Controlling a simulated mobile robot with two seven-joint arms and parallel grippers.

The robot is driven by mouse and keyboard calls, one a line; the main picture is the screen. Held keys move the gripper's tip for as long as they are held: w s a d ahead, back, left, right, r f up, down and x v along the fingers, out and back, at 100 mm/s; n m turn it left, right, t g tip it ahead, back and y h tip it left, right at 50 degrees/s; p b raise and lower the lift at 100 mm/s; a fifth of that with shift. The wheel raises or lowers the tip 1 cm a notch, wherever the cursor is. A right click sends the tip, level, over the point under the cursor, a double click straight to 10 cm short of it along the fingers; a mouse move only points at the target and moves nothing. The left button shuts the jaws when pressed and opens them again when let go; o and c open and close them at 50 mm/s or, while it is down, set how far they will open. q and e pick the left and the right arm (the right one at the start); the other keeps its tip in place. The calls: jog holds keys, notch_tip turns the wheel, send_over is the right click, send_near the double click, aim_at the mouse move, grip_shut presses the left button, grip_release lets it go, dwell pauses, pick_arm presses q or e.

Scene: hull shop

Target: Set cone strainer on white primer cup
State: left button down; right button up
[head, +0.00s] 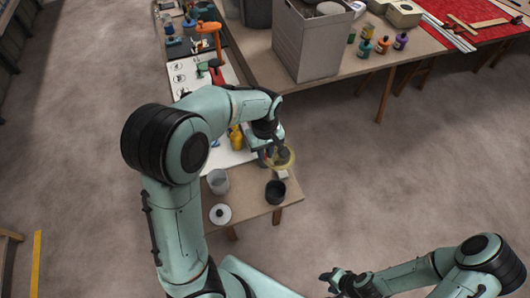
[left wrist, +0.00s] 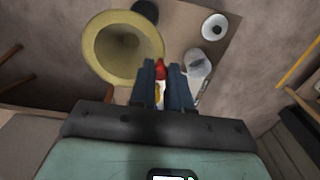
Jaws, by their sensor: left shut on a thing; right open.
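The cone strainer (head: 291,159) is a yellow, wide-rimmed cone. My left gripper (head: 276,153) is shut on it and holds it above the small table's far right part. In the left wrist view, the strainer (left wrist: 91,52) shows its round mouth beside my left fingers (left wrist: 164,70); a small red piece shows between them, and the exact grip is unclear. The white primer cup (head: 218,184) stands on the small table, left of the strainer and apart from it; it also shows in the left wrist view (left wrist: 197,70). My right gripper (head: 334,279) is open and empty at the lower right.
A dark cup (head: 276,193) stands on the small table (head: 247,190), below the strainer. A white round item with a dark centre (head: 220,214) lies at its near left. A yellow bottle (head: 236,138) stands behind. A large grey bin (head: 305,45) stands on the back bench.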

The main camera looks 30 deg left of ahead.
pick_arm(q)
jog(key=shift+r, duration=0.45)
pick_arm(e)
jog(key=shift+w+r, duration=0.2)
jog(key=shift+w, duration=0.15)
pick_arm(q)
jog(key=shift+f, duration=0.1)
pick_arm(e)
jog(key=shift+s, duration=0.1)
pick_arm(q)
jog(key=shift+s+a+f, duration=0.1)
jog(key=shift+a+f, duration=0.05)
jog(key=shift+a, duration=0.1)
jog(key=s+a+f+n+b, duration=0.2)
jog(key=s+a+f+n, duration=0.2)
jog(key=a+f, duration=0.4)
jog(key=s+a+f+n+b, duration=0.2)
jog(key=s+a+f+n, duration=0.35)
jog(key=a, duration=0.55)
notch_tip(320, 180, down, 10)
jog(key=b, duration=0.6)
jog(key=shift+w+r, duration=0.15)
jog(key=shift+w, duration=0.25)
pick_arm(e)
jog(key=s+f+g, duration=0.1)
jog(key=s+f, duration=0.8)
jog(key=f, duration=0.4)
jog(key=shift+s, duration=0.15)
pick_arm(q)
jog(key=shift+m, duration=0.25)
